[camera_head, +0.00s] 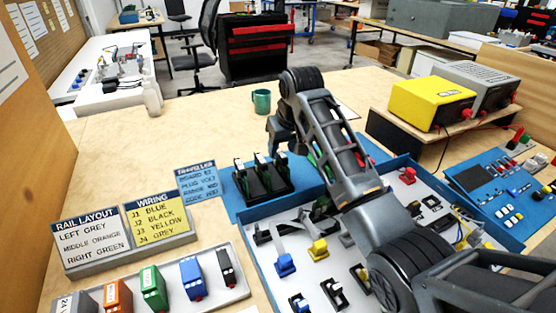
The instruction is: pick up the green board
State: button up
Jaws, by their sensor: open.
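My arm reaches from the lower right, and my gripper (279,146) hangs open above and behind a black rack (268,194). The rack stands on a blue mat (233,203) and holds several thin upright boards (260,168) with dark green faces and pale top edges. The gripper appears close to the rack's right end; I cannot tell whether it touches a board.
A blue-rimmed tray (262,268) with coloured connectors lies at front centre. A grey holder (236,292) with coloured modules, one green (152,287), is at front left. Label signs (95,238) stand behind it. A teal mug (261,101) and yellow power supply (432,103) stand farther back.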

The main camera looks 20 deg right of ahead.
aim_at(282, 154)
jog(key=x, duration=0.6)
jog(key=shift+d+f, duration=0.15)
jog(key=shift+f, duration=0.15)
jog(key=shift+c, duration=0.3)
grip_shut()
